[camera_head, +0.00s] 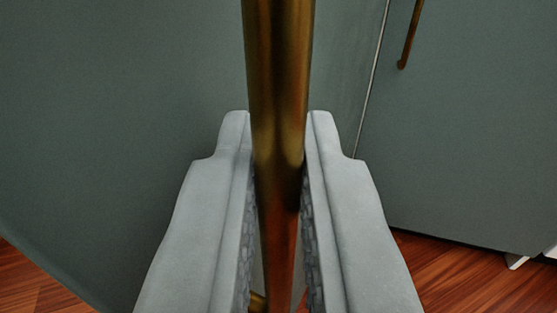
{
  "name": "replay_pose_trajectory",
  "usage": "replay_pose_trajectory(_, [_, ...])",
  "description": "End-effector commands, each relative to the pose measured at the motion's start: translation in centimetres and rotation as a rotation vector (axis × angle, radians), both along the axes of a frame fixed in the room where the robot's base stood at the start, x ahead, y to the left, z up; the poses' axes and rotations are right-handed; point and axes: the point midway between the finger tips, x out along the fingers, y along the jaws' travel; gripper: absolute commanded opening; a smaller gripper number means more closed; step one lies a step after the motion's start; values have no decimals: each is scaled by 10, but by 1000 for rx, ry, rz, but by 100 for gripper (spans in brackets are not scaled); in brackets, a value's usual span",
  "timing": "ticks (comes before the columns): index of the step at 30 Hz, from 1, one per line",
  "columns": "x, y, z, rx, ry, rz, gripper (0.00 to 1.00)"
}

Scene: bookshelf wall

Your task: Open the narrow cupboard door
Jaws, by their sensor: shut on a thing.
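A vertical brass bar handle (280,60) runs down the middle of the view. My gripper (279,130) is shut on this handle, with one grey finger on each side of it. The handle stands in front of a grey-green door panel (130,110), which fills the left and middle of the view. A thin pale gap (374,75) runs along the right side of this panel. The handle's lower end shows partly between the fingers.
To the right is another grey-green door (460,150) with its own brass handle (410,35). Reddish wooden floor (460,265) shows at the lower right and lower left. A small white foot (517,261) shows at the right edge.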

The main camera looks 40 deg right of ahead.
Motion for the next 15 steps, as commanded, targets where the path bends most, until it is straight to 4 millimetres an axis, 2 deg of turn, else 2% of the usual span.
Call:
replay_pose_trajectory(2, [0, -1, 1, 0, -1, -2, 0])
replay_pose_trajectory(3, [0, -1, 1, 0, -1, -2, 13])
replay_pose_trajectory(5, [0, -1, 1, 0, -1, -1, 24])
replay_pose_trajectory(15, [-1, 1, 0, 0, 0, 0, 24])
